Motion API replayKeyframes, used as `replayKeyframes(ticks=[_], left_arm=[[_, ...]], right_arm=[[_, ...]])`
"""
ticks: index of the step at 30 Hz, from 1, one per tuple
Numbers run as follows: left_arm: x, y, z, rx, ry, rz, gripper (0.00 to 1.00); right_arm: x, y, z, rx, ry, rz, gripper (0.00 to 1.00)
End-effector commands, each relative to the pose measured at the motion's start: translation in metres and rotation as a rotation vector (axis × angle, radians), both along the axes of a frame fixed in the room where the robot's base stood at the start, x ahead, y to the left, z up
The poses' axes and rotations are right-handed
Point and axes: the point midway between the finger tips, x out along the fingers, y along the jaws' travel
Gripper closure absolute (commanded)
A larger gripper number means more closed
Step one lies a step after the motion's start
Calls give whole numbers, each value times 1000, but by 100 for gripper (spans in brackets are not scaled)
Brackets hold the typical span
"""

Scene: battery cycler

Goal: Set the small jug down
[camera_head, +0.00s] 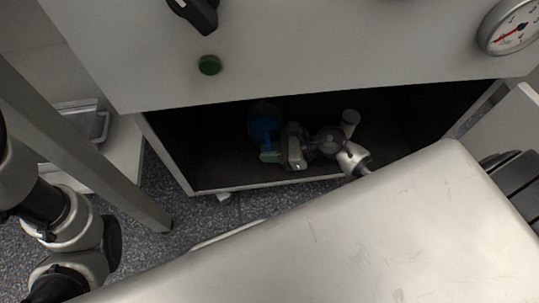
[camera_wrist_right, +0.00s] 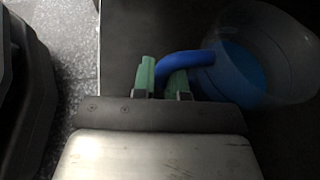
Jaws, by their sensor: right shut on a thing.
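The small jug (camera_wrist_right: 255,55) shows in the right wrist view as a clear, see-through vessel with blue inside and a blue handle (camera_wrist_right: 188,64). The green fingertips of my right gripper (camera_wrist_right: 163,75) are shut on that handle. In the head view the blue jug (camera_head: 265,127) is inside the dark open compartment, at the left of my right gripper (camera_head: 268,155). I cannot tell whether the jug's base touches the compartment floor. My left arm shows at the left edge of the head view, but its fingers are not in view.
The compartment's front edge (camera_head: 270,185) and side walls surround my right arm. A grey post (camera_head: 85,140) stands at the left. Compartment floor right of the jug is partly hidden by my arm.

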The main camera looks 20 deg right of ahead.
Motion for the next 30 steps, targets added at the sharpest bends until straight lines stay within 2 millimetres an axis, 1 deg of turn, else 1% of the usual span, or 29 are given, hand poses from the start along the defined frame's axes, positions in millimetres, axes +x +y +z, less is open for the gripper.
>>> replayKeyframes(ticks=[6, 10, 11, 15, 16, 23, 26, 30], left_arm=[[0, 0, 1, 1, -1, 0, 57], [0, 0, -3, 0, -2, 0, 57], [0, 0, -2, 0, -2, 0, 57], [0, 0, -1, 0, -2, 0, 57], [0, 0, -1, 0, -2, 0, 57], [0, 0, -1, 1, -1, 0, 57], [0, 0, 3, 1, -1, 0, 57], [0, 0, 13, 1, -1, 0, 57]], right_arm=[[1, 0, 2, 1, -3, 0, 100], [0, 0, -2, 0, -2, 0, 100], [0, 0, -3, 0, 0, 0, 86], [0, 0, -2, 0, 0, 0, 64], [0, 0, -2, 0, 0, 0, 62], [0, 0, -1, 0, 0, 0, 62], [0, 0, 4, 0, -2, -1, 62], [-9, -17, 11, -3, 2, -1, 62]])
